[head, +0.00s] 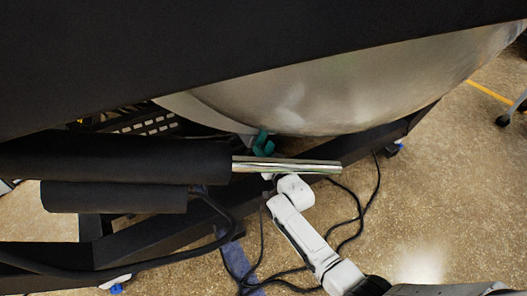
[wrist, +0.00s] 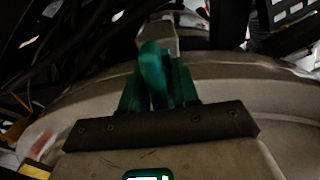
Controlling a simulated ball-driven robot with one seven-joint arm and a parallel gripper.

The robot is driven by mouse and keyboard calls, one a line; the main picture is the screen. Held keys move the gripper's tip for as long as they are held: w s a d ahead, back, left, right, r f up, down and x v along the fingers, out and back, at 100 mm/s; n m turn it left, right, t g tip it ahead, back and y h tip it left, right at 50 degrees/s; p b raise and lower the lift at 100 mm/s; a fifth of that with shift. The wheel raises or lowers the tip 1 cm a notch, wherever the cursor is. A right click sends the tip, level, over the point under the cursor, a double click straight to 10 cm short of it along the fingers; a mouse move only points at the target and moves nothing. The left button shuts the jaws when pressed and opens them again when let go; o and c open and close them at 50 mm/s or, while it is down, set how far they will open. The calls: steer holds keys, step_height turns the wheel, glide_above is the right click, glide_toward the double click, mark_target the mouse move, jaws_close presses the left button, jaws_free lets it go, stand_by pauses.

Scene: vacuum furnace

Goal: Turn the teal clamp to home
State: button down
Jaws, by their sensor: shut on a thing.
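The teal clamp (head: 263,143) sits under the lower edge of the big rounded metal vessel in the head view. In the wrist view the teal clamp (wrist: 154,75) stands upright in the middle, directly ahead of my gripper (wrist: 160,100), with a grey metal block just behind it. My gripper is shut on the clamp. Its dark front plate and pale body fill the bottom of the wrist view, and the exact finger contact is hard to make out. In the head view my white arm reaches up from below, and its end is partly hidden behind a shiny rod.
The shiny rod (head: 287,165) and black cylinders (head: 120,160) cross in front of my arm. The metal vessel (head: 350,90) curves overhead, with a dark frame beam (head: 395,132) below it. Black cables (head: 350,215) lie on the floor. Open floor is at right.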

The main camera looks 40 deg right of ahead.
steer(key=shift+f, duration=0.15)
stand_by(0.4)
steer(key=c, duration=1.1)
jaws_free()
steer(key=shift+s, duration=0.1)
steer(key=shift+p+v, duration=3)
steer(key=shift+v, duration=2.4)
